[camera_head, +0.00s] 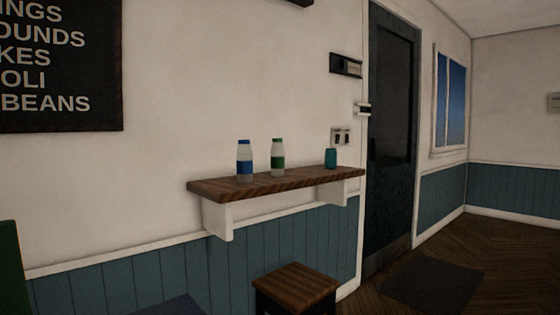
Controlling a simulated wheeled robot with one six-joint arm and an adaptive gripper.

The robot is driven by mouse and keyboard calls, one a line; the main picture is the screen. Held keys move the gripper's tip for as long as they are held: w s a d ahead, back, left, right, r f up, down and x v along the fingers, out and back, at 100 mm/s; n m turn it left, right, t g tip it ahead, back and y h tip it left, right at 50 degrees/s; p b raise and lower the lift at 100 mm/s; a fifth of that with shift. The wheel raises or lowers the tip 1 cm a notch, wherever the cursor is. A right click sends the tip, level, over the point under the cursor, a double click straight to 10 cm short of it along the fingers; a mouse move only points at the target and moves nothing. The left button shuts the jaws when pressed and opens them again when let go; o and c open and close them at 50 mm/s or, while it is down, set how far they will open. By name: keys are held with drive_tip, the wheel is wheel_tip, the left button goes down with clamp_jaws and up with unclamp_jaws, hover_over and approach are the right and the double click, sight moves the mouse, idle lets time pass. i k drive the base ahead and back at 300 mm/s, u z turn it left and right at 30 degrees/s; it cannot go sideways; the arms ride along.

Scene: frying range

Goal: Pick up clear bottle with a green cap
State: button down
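A clear bottle with a green label (278,158) stands upright on a wooden wall shelf (310,181). A teal cup or can (330,158) stands near the shelf's right end. My gripper is not in view.
A wooden-topped stool (296,283) stands below the shelf. A green object (10,270) is at the lower left edge. A dark door (392,130) and floor mat (434,285) are to the right. Wooden floor (510,255) is open at the far right.

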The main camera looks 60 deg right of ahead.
sight(278, 152)
drive_tip(key=z, duration=3.05)
drive_tip(key=i, duration=2.4)
drive_tip(key=u, duration=3.55)
